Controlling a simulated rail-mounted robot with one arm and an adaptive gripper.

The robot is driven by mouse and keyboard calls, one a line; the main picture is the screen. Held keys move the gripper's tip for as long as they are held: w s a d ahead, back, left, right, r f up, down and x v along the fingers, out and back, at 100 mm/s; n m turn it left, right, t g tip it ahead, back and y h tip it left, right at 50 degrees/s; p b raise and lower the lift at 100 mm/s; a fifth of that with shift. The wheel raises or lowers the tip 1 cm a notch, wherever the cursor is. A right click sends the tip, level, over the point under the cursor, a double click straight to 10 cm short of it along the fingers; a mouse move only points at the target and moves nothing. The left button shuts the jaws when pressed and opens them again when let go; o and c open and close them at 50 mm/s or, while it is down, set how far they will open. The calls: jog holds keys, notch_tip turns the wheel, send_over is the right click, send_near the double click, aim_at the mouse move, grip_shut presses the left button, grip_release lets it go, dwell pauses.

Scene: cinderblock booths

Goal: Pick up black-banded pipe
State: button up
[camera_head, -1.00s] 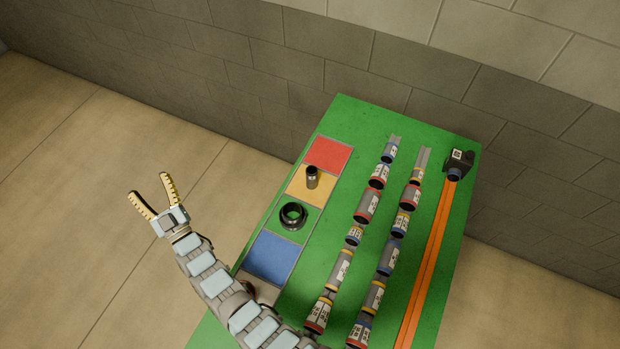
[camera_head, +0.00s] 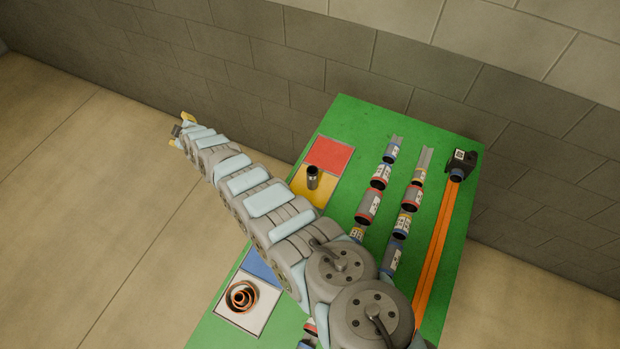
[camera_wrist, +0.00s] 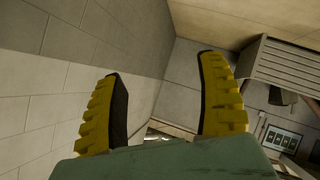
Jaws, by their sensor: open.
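A short upright pipe (camera_head: 312,180), dark at its top, stands on the yellow square; I cannot tell surely whether it is the black-banded one. Other pipes with red, blue and yellow bands lie in two rows, such as this red-banded one (camera_head: 368,206); my arm hides part of the rows, and no black band is clear on them. My gripper (camera_head: 180,130) is off the table to the left, above the floor and far from the pipes. In the wrist view its yellow fingers (camera_wrist: 160,78) are spread apart with nothing between them.
The green table (camera_head: 350,125) stands near a block wall (camera_head: 270,75). A red square (camera_head: 328,154), the yellow square and a partly hidden blue square line its left side. Copper-coloured rings (camera_head: 241,297) sit on a white square. A black device (camera_head: 461,164) tops an orange strip (camera_head: 436,235).

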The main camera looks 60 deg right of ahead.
jog(key=s+d+n+g+y, duration=0.1)
jog(key=s+d+n+g, duration=0.15)
jog(key=s+d, duration=0.35)
notch_tip(320, 180, up, 3)
jog(key=n+g+y+b, duration=0.2)
jog(key=g+y, duration=0.1)
jog(key=g, duration=0.6)
send_over(309, 169)
jog(key=shift+m, duration=0.25)
jog(key=shift+a+f+b, duration=0.15)
jog(key=shift+f+b, duration=0.15)
jog(key=shift+f, duration=5.7)
